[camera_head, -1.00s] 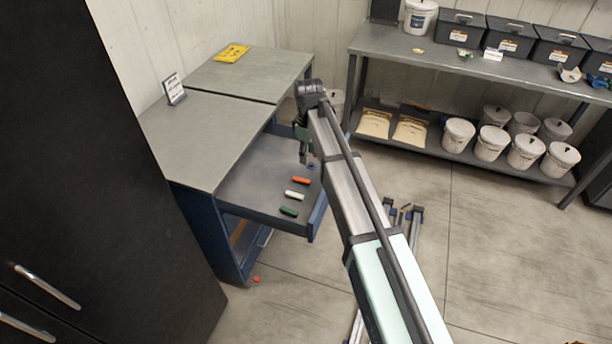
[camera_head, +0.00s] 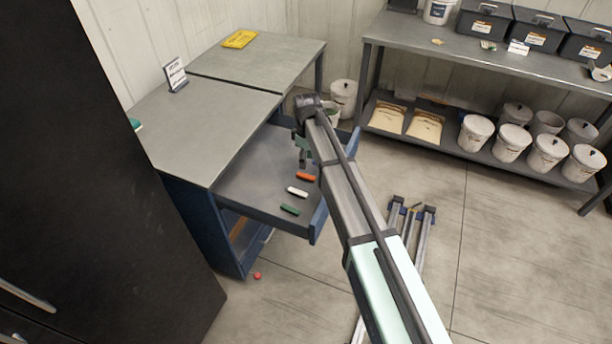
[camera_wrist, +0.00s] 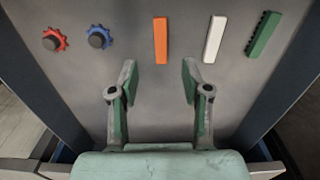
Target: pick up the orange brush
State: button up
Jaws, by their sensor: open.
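The orange brush (camera_head: 306,177) lies flat in the open drawer, at the far end of a row with a white brush (camera_head: 297,191) and a green one (camera_head: 290,210). In the wrist view the orange brush (camera_wrist: 160,40) lies lengthwise just beyond my fingertips, in line with the gap between them. My gripper (camera_wrist: 159,75) is open and empty, its two fingers apart. In the head view my gripper (camera_head: 302,158) hangs over the drawer, close to the orange brush. Whether it touches the drawer floor I cannot tell.
A red knobbed wheel (camera_wrist: 55,39) and a blue one (camera_wrist: 99,37) lie left of the orange brush. The drawer (camera_head: 250,190) has raised blue sides. The grey worktop (camera_head: 205,130) overhangs it. A shelf (camera_head: 480,65) with buckets and bins stands at right.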

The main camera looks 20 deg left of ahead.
aim_at(306, 176)
jog(key=shift+f+p, duration=1.3)
jog(key=shift+f, duration=2.65)
grip_shut()
